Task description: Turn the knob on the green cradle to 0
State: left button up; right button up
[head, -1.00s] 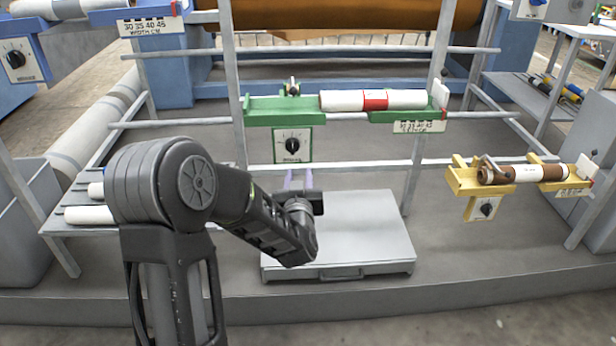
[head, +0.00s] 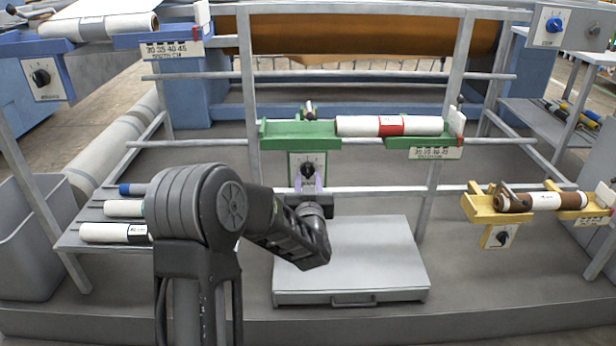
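The green cradle (head: 290,130) hangs on the rack rails in the middle and bears a white roll (head: 358,126) with a red band. Below its left part is a pale dial plate with a green edge and a black knob (head: 308,168). My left gripper (head: 308,181) is just in front of the plate, its two pale purple fingers apart at the knob's lower part. The fingers look open; whether they touch the knob I cannot tell. The dial's numbers and the pointer's setting are too small to read. My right gripper is not in view.
A yellow cradle (head: 484,207) with a brown and white roll and its own knob is at the right. A blue cradle (head: 150,39) with another knob is at the upper left. A grey flat box (head: 350,262) lies below. Several rolls lie on a left shelf (head: 75,238).

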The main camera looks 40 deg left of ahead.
aim_at(308, 171)
pick_arm(q)
jog(key=shift+x, duration=1.25)
grip_shut()
